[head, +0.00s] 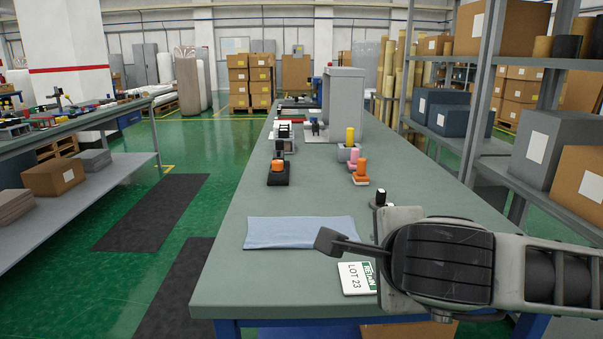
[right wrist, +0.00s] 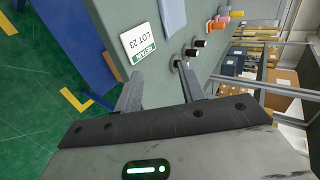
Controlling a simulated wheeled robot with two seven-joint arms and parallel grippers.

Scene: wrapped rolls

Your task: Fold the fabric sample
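The light blue fabric sample (head: 300,232) lies flat as a rectangle on the grey-green table; whether it has layers I cannot tell. Part of it shows at the top of the right wrist view (right wrist: 173,15). My right gripper (head: 338,243) is over the table's near right part, beside the fabric's near right corner. One finger shows in the head view, and the other is hidden. In the right wrist view (right wrist: 158,88) its two fingers are wide apart with nothing between them. My left gripper is not in view.
A white and green LOT 23 card (head: 357,279) lies just below the finger. A small black and white item (head: 380,198) stands behind my right arm. Orange-topped items (head: 277,168) and a grey box frame (head: 344,105) stand farther back. The table left of the fabric is clear.

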